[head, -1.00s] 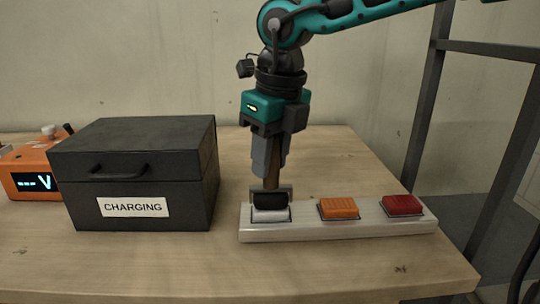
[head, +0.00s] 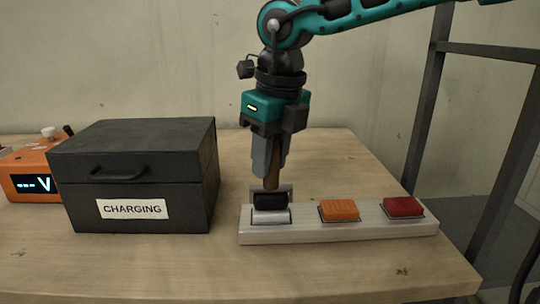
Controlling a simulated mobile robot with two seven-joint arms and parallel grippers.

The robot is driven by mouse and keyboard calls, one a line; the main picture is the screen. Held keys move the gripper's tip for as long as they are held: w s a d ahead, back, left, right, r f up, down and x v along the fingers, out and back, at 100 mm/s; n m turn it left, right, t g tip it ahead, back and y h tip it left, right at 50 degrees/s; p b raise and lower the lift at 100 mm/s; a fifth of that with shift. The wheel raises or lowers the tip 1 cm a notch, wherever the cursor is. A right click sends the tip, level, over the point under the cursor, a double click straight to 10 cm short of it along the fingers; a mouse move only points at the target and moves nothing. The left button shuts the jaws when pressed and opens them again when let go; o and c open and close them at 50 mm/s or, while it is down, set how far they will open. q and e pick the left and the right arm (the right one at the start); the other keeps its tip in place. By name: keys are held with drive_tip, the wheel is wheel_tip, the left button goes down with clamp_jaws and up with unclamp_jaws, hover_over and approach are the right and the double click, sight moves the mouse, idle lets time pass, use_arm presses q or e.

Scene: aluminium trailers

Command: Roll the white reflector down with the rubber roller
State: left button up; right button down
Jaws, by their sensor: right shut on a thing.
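The white reflector (head: 271,216) sits at the left end of a pale aluminium bar (head: 340,230) on the table. The rubber roller (head: 270,201) is black, with a brown wooden handle (head: 273,172), and is at the back part of the white reflector, covering some of it. My right gripper (head: 267,170) is shut on the roller's handle, pointing down above the bar. Whether the roller presses on the reflector is hard to tell. My left gripper is not in view.
An orange reflector (head: 339,210) and a red reflector (head: 403,207) sit further right on the bar. A dark box labelled CHARGING (head: 140,180) stands left of the bar. An orange meter (head: 35,180) is behind it at the left. The table front is clear.

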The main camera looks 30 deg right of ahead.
drive_tip(key=shift+r+p, duration=2.3)
drive_tip(key=shift+r, duration=1.25)
